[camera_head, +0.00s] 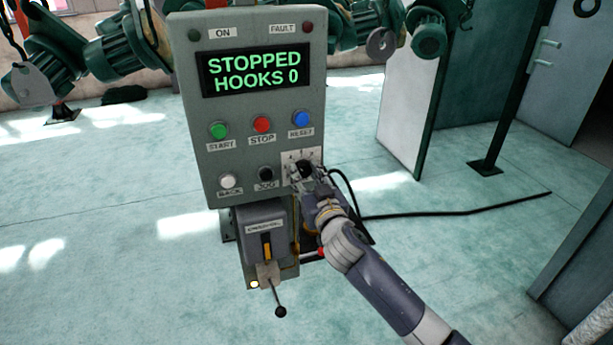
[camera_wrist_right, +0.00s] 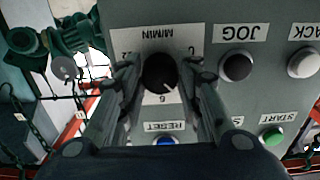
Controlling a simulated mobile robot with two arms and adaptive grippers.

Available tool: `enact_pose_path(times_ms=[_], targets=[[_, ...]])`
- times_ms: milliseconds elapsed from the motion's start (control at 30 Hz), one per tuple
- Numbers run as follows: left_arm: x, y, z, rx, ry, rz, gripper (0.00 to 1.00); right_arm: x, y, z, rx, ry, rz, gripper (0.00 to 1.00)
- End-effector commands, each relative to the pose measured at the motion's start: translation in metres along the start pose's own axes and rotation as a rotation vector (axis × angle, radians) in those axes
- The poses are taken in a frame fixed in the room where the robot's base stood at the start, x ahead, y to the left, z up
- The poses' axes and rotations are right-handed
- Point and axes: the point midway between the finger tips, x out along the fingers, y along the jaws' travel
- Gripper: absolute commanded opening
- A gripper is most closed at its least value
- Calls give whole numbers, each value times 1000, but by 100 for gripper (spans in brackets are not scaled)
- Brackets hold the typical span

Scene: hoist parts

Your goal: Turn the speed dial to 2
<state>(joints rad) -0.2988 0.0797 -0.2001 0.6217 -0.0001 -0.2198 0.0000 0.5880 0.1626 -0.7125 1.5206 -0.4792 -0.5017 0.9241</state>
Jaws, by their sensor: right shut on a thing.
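The speed dial (camera_wrist_right: 158,72) is a round black knob on a white scale plate at the lower right of the grey control box (camera_head: 195,110). My right gripper (camera_head: 303,177) reaches it from the lower right and hides part of the dial in the head view. In the right wrist view, which shows the panel upside down, the fingers (camera_wrist_right: 162,76) are on both sides of the knob, shut on it. A pale mark on the knob points toward the picture's lower right, near the figure 6. Some scale figures are hidden by the fingers. My left gripper is not in view.
The display (camera_head: 254,75) reads STOPPED, HOOKS 0. Beside the dial are the JOG button (camera_head: 265,174) and above it the blue RESET button (camera_head: 302,118). A lever (camera_head: 280,311) sticks out below the box. A black cable (camera_head: 455,212) lies on the floor to the right.

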Motion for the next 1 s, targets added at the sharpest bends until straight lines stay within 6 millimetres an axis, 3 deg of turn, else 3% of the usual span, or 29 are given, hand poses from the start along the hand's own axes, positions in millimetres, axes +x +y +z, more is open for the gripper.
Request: enact_pose_path(times_ms=[367,1000], targets=[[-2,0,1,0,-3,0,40,0,1,0,-92,-1,1,9],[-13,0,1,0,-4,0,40,0,2,-2,-561,0,1,9]])
